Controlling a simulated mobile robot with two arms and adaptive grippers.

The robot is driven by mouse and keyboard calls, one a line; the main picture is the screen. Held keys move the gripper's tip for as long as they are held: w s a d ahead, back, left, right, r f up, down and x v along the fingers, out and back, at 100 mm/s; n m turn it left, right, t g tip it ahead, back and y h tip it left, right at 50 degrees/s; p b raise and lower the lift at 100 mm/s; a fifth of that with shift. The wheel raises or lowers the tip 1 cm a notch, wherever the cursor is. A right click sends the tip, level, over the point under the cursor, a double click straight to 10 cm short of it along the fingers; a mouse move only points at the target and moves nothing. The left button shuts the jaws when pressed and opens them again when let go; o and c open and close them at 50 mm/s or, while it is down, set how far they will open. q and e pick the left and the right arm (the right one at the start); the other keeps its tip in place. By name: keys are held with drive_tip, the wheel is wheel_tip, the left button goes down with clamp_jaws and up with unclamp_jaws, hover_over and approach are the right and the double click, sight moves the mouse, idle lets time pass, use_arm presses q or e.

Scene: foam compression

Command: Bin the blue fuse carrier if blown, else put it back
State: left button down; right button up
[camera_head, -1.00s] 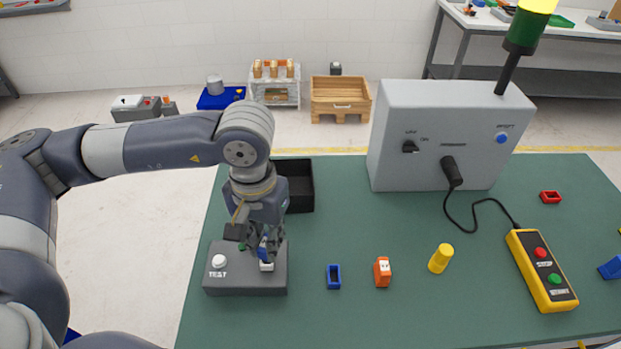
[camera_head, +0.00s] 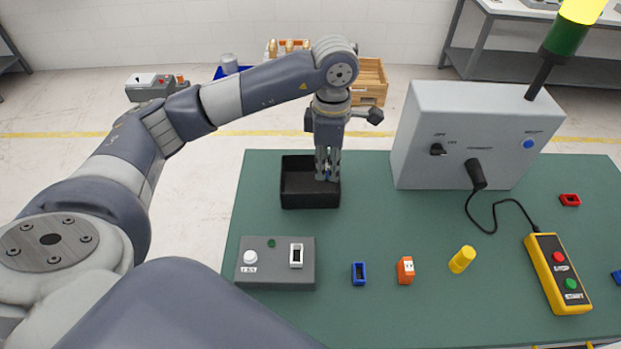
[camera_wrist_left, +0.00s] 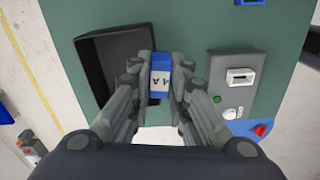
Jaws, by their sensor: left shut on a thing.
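My left gripper (camera_head: 327,176) is shut on the blue fuse carrier (camera_wrist_left: 160,72), which shows between the fingers in the left wrist view with dark lettering on a white face. In the head view the gripper is over the right part of the black bin (camera_head: 297,202), and the fingers hide most of the carrier. The grey test box (camera_head: 277,277) has a white button, an unlit-looking green lamp (camera_head: 271,243) and an empty white-rimmed slot (camera_head: 296,256). A blue holder (camera_head: 359,273) sits on the table, its dark opening facing up. My right gripper is not in view.
A grey cabinet (camera_head: 460,135) stands behind, cabled to a yellow pendant (camera_head: 557,273). A red holder (camera_head: 570,200) lies at the right.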

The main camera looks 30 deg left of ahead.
use_arm(q)
drive_tip(key=w+a+f+n+p, duration=0.15)
drive_tip(key=a+n, duration=0.25)
drive_tip(key=n, duration=0.6)
drive_tip(key=w+a+n+p, duration=0.2)
drive_tip(key=a+n, duration=0.3)
drive_tip(key=n, duration=0.4)
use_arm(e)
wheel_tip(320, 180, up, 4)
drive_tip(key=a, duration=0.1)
use_arm(q)
wheel_tip(320, 180, down, 6)
drive_tip(key=b, duration=0.3)
drive_tip(key=shift+s+d+n+b, duration=0.15)
drive_tip(key=shift+n+b, duration=0.2)
drive_tip(key=shift+n, duration=0.05)
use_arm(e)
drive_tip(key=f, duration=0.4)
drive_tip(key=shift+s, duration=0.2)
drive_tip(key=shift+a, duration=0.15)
use_arm(q)
drive_tip(key=c, duration=1.4)
unclamp_jaws()
drive_tip(key=shift+c, duration=0.2)
wheel_tip(320, 180, up, 12)
